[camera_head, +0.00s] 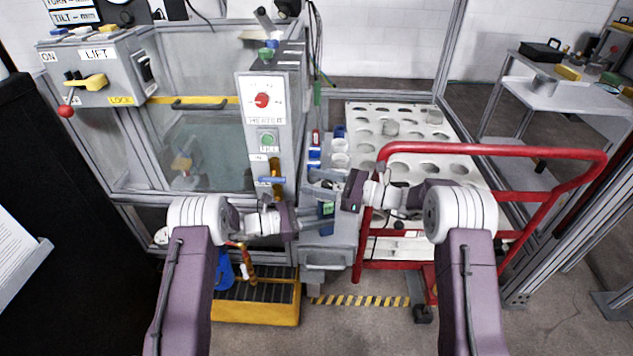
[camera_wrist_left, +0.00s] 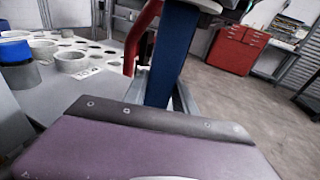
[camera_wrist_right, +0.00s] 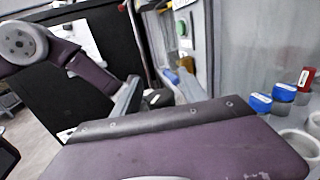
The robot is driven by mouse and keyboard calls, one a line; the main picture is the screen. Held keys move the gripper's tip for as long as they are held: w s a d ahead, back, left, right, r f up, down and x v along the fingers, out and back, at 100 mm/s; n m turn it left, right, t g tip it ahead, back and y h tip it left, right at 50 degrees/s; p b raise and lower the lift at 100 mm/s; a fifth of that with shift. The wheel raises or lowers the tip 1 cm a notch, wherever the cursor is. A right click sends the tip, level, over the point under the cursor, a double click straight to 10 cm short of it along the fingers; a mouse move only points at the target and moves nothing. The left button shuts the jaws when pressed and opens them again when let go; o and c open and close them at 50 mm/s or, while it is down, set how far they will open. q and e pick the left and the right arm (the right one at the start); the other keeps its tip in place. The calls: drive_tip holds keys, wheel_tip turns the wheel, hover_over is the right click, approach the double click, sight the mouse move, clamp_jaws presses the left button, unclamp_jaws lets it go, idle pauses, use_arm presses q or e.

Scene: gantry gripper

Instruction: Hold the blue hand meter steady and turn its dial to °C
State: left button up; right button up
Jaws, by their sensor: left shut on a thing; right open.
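The blue hand meter (camera_head: 326,211) is upright in my left gripper (camera_head: 324,224), just in front of the grey bench. Its dark blue body also shows between the fingers in the left wrist view (camera_wrist_left: 172,55). My left gripper is shut on its body. My right gripper (camera_head: 320,185) is open, just above and behind the meter's top. In the right wrist view its two fingers stand apart, with a dark shape (camera_wrist_right: 158,98) between them that I cannot make out clearly. The dial and its marks cannot be read in any view.
A grey control post (camera_head: 268,140) with a red knob stands behind my grippers. Blue-capped and red-capped items (camera_head: 315,150) stand on the bench. A red cart rail (camera_head: 490,150) and a perforated white rack (camera_head: 405,120) are at right. A yellow step (camera_head: 255,305) lies below.

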clamp_jaws()
drive_tip(key=shift+s+n+g+y, duration=0.15)
drive_tip(key=shift+n+g+y, duration=0.15)
drive_tip(key=shift+n+g, duration=1.1)
drive_tip(key=shift+s+n+g, duration=0.2)
drive_tip(key=shift+n+g, duration=0.2)
drive_tip(key=shift+g, duration=0.6)
drive_tip(key=shift+s+n+g, duration=0.15)
drive_tip(key=shift+n+g, duration=0.25)
drive_tip(key=shift+g, duration=0.6)
unclamp_jaws()
drive_tip(key=shift+s, duration=0.1)
